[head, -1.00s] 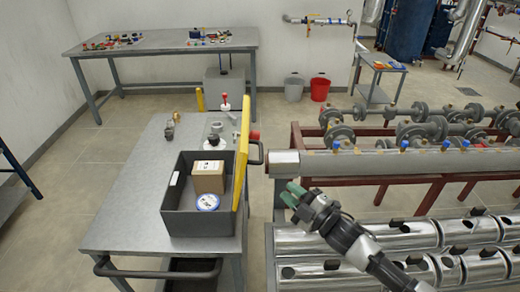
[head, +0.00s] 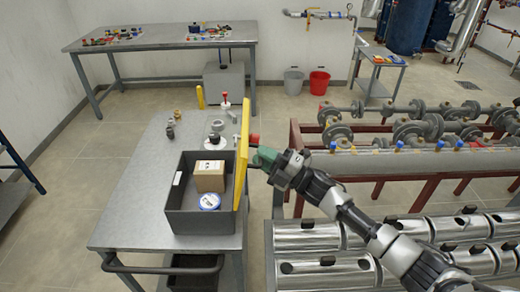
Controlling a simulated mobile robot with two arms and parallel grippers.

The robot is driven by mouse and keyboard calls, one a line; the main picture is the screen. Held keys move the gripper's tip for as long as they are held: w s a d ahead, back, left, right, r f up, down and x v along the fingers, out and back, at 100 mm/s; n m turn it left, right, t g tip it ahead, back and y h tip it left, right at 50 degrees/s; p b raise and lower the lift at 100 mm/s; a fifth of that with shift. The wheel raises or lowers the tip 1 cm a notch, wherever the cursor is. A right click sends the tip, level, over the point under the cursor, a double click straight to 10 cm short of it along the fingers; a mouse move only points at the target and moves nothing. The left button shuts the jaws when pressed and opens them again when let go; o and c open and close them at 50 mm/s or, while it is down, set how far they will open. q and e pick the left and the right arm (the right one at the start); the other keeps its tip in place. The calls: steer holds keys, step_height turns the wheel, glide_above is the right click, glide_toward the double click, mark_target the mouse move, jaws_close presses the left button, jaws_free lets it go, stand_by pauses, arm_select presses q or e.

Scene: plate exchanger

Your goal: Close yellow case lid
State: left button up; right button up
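The case is a dark grey open box (head: 200,222) on the grey cart. Its yellow lid (head: 243,150) stands upright, seen nearly edge-on, along the case's right side. Inside lie a cardboard box (head: 209,176) and a round white-and-blue item (head: 210,201). My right gripper (head: 262,158), with green fingers, is at the outer right side of the lid, very close to it or touching. Whether its fingers are open or shut I cannot make out. My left gripper is not in view.
The cart's metal top (head: 140,200) has free room left of the case. Small fittings and a red-topped valve (head: 225,98) stand behind the case. Pipe racks with silver-clad pipes (head: 330,235) fill the right. A workbench (head: 160,42) stands at the back left.

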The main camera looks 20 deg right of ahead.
steer(key=shift+w+a+r, duration=0.15)
steer(key=shift+w+a, duration=0.15)
steer(key=shift+c, duration=0.2)
jaws_close()
